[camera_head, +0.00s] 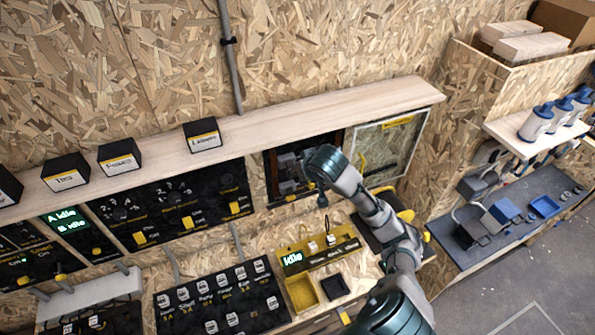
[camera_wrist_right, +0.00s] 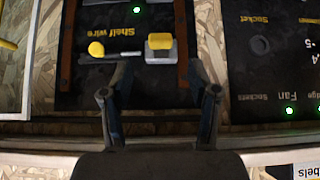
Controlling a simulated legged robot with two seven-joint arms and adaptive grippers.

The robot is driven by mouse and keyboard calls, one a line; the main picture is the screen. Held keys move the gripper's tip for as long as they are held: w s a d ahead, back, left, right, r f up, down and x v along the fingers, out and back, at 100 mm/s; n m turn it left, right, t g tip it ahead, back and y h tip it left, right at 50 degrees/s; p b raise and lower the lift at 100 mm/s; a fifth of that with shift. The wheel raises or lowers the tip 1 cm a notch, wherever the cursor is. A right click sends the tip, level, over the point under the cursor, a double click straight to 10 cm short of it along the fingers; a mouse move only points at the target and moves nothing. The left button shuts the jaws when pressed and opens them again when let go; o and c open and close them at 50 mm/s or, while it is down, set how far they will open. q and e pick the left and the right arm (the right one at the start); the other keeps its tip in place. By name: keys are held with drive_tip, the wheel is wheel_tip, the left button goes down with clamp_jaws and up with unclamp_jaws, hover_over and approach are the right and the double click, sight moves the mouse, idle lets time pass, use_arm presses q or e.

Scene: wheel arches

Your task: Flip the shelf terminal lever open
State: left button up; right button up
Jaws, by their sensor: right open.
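The black shelf terminal panel (camera_wrist_right: 100,85), labelled "Shelf wire", fills the upper middle of the right wrist view, with its label upside down. On it are a grey block with a yellow cap (camera_wrist_right: 160,45) and a thin grey lever (camera_wrist_right: 125,55) ending in a yellow knob (camera_wrist_right: 96,48). The lever lies sideways, its inner end by the block. My right gripper (camera_wrist_right: 160,78) is open and empty, its fingertips just below the block in that view, one on each side. In the head view my right arm reaches the panel (camera_head: 275,178) and covers part of it. My left gripper is out of view.
A wooden shelf board (camera_head: 290,112) runs above the panels. A framed clear door (camera_head: 385,150) stands right of the terminal. Below are a yellow unit reading "Idle" (camera_head: 318,255) and a switch panel (camera_head: 215,300). A green light (camera_wrist_right: 137,9) glows on the terminal panel.

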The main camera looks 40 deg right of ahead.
drive_tip(key=v, duration=0.4)
drive_tip(key=shift+s+r, duration=0.15)
idle(0.4)
